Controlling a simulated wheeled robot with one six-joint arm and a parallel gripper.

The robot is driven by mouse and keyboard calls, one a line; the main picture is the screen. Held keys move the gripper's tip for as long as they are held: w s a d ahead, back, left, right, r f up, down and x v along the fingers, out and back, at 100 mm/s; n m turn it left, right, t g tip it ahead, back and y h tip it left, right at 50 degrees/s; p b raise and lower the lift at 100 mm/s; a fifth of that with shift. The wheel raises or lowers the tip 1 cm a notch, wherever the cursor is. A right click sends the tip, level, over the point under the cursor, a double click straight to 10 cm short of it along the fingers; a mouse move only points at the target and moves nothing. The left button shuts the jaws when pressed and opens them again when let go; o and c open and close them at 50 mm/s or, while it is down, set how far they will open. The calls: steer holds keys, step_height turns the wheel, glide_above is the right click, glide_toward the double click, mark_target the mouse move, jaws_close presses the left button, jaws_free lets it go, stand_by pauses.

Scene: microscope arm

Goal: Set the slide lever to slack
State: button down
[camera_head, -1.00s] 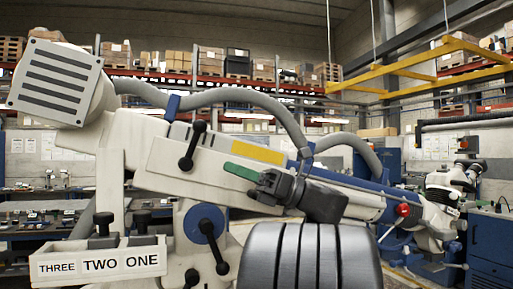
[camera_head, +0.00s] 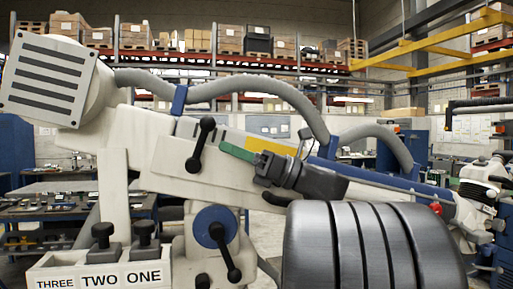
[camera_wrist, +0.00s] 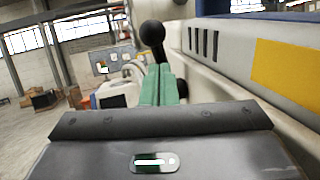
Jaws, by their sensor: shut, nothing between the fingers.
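A white arm-like machine (camera_head: 290,172) slopes down to the right. On its side, a black lever with ball ends (camera_head: 200,145) stands tilted, its upper end leaning right; its ball also shows in the wrist view (camera_wrist: 152,33). A second black lever (camera_head: 227,255) hangs from a blue round hub (camera_head: 212,222) below. No slack mark is readable, so I cannot tell which is the slide lever. My gripper (camera_head: 224,147) has green fingers, shut and empty, just right of the upper lever. In the wrist view the fingers (camera_wrist: 159,70) point toward its ball; contact is not visible.
A white box labelled THREE, TWO, ONE (camera_head: 100,277) with black knobs stands at lower left. A grey hose (camera_head: 255,84) arches over the machine. A yellow panel (camera_head: 268,152) lies behind my gripper. A red knob (camera_head: 436,208) is at right.

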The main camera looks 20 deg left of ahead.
mark_target(192, 157)
steer(key=shift+p+x, duration=0.5)
steer(key=shift+x, duration=0.9)
steer(key=shift+f+b, duration=0.1)
steer(key=shift+b, duration=0.35)
steer(key=shift+a+b, duration=0.1)
steer(key=shift+b, duration=0.3)
steer(key=shift+s+a+r+b, duration=0.15)
steer(key=shift+a+r+b, duration=0.3)
steer(key=shift+b, duration=0.3)
steer(key=shift+d+f+b, duration=0.1)
steer(key=shift+f+b, duration=0.05)
steer(key=shift+b, duration=0.15)
